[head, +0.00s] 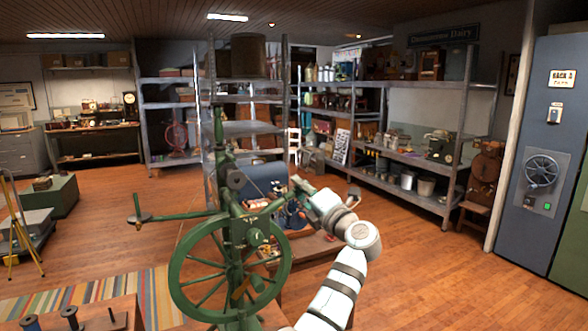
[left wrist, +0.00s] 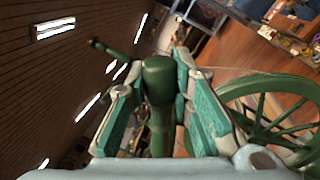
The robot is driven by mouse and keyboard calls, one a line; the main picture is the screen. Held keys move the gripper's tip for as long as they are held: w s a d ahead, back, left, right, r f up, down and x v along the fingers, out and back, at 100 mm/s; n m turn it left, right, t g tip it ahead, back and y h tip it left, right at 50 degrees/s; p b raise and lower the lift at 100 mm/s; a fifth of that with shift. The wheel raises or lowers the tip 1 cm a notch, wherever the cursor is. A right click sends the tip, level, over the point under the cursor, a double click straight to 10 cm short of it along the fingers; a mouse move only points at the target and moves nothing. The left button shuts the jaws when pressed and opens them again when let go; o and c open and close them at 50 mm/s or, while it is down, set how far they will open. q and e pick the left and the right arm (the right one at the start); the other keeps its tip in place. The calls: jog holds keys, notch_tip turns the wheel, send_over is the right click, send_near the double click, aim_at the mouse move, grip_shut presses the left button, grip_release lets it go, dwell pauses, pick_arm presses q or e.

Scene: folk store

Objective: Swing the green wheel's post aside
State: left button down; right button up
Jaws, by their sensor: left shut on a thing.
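A green spinning wheel stands in the front middle of the head view, with a spoked wheel (head: 173,268) and a tall upright post (head: 219,130) above it. A green arm with a disc (head: 140,217) sticks out to its left. My left gripper (head: 297,188) reaches in from the right at the wheel's upper right side. In the left wrist view its teal-padded fingers (left wrist: 155,82) are closed on both sides of a rounded green post piece (left wrist: 158,72). The wheel's spokes (left wrist: 275,115) show to the right there. The lower part of the gripped piece is partly hidden. My right gripper is out of view.
A low wooden table (head: 318,244) with small goods stands behind the wheel. A wooden stand with spools (head: 70,314) is at the front left, near a striped rug (head: 112,289). Metal shelves (head: 408,157) line the back. Wooden floor (head: 425,270) is clear to the right.

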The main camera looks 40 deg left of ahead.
pick_arm(q)
jog(key=shift+w+d+f+m+t+p, duration=0.15)
jog(key=shift+w+f+m+p, duration=0.15)
jog(key=shift+f+m, duration=0.45)
jog(key=shift+w+d+f+m+t+p, duration=0.15)
jog(key=shift+f+m+p, duration=0.1)
jog(key=shift+f+m, duration=0.45)
jog(key=shift+f, duration=0.1)
jog(key=c, duration=1.4)
grip_release()
jog(key=v, duration=1.2)
jog(key=shift+a, duration=0.1)
